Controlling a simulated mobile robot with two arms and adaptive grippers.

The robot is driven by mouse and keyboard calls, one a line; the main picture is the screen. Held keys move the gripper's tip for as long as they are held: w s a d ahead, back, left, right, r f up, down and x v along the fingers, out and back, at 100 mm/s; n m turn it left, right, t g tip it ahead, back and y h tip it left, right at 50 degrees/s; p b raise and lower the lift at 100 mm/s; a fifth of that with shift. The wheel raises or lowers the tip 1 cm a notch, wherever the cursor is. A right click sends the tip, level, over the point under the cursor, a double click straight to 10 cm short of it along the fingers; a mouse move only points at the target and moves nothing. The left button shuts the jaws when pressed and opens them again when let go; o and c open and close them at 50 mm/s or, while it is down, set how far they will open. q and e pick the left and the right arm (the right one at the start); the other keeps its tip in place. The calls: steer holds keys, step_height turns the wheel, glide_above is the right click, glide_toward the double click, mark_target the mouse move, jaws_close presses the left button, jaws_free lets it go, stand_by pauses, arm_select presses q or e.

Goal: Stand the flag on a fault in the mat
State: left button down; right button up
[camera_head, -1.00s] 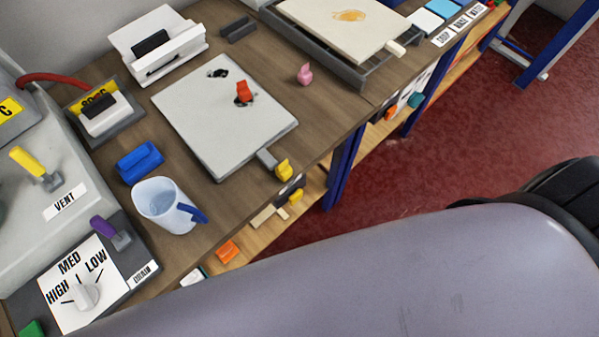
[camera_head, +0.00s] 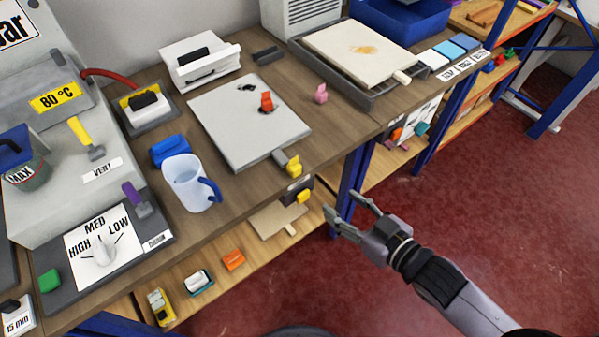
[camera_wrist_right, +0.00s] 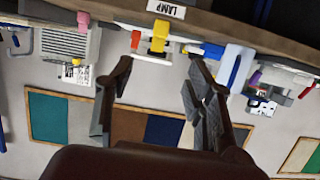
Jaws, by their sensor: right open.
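The grey square mat (camera_head: 228,140) lies on the bench with a dark, ragged fault (camera_head: 246,87) near its far edge. A small red-orange piece (camera_head: 267,101), possibly the flag, stands on the mat over another dark mark. A pink piece (camera_head: 320,93) stands on the bench right of the mat, and a yellow piece (camera_head: 294,165) is by the mat's dark handle. I cannot tell for sure which is the flag. My right gripper (camera_head: 343,203) is open and empty, in front of the bench edge. The wrist view shows the yellow piece (camera_wrist_right: 160,35) beyond its fingers. My left gripper is out of view.
A jug (camera_head: 188,185) and a blue block (camera_head: 170,150) stand left of the mat. A tray with a stained cream board (camera_head: 330,45) lies behind right. A lower shelf (camera_head: 205,262) holds small items. The red floor right of the bench is clear.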

steer(key=p, duration=0.2)
glide_toward(296, 166)
steer(key=x, duration=0.2)
steer(key=shift+w+a+f, duration=0.35)
steer(key=shift+w+f, duration=0.1)
steer(key=shift+w+a+r, duration=0.1)
steer(key=shift+w+a, duration=0.1)
steer(key=shift+w, duration=0.1)
steer(key=p+x, duration=0.1)
steer(key=x, duration=0.2)
steer(key=shift+w+a, duration=0.2)
steer(key=shift+a, duration=0.05)
steer(key=shift+w+a, duration=0.25)
steer(key=shift+w, duration=0.1)
steer(key=shift+c, duration=0.5)
jaws_close()
